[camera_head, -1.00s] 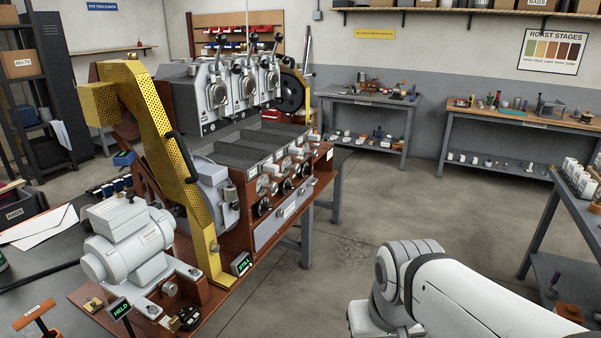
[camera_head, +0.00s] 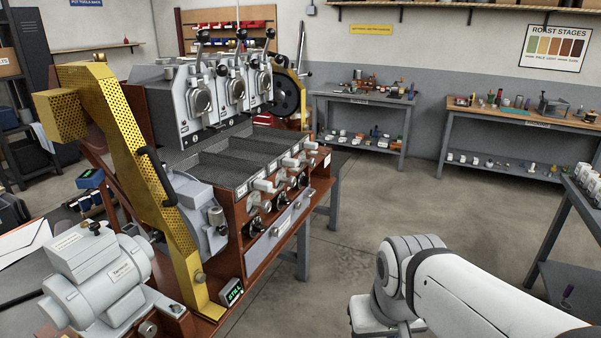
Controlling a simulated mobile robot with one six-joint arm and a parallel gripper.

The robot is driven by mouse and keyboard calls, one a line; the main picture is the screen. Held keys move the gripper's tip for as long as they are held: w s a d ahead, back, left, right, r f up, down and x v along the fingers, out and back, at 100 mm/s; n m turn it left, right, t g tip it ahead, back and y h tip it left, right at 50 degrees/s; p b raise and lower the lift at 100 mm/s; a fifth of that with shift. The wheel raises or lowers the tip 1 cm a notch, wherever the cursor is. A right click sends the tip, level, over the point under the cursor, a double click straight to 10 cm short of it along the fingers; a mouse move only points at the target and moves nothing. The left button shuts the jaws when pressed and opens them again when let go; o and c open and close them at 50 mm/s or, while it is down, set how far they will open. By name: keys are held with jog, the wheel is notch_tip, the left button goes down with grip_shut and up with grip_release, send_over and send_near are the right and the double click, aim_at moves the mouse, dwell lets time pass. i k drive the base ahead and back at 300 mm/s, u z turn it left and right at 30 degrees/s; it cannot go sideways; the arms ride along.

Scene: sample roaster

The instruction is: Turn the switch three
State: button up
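The sample roaster (camera_head: 222,219) stands at the left, with three barrels side by side on top. Its brown front panel carries a row of three black round knobs: a near one (camera_head: 254,228), a middle one (camera_head: 279,197) and a far one (camera_head: 303,180). Pale handles stick out in a row above them. Labels on the panel are too small to read, so I cannot tell which control is switch three. My white arm (camera_head: 470,292) reaches in from the lower right, apart from the roaster. My gripper is out of view.
A grey motor (camera_head: 100,275) and a small lit display (camera_head: 231,291) are at the roaster's near end. A perforated yellow guard (camera_head: 132,165) rises beside them. Open floor (camera_head: 345,215) lies right of the roaster. Workbenches line the back wall and right side.

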aim_at(304, 179)
jog(key=z, duration=0.2)
jog(key=i, duration=1.6)
jog(key=z, duration=0.1)
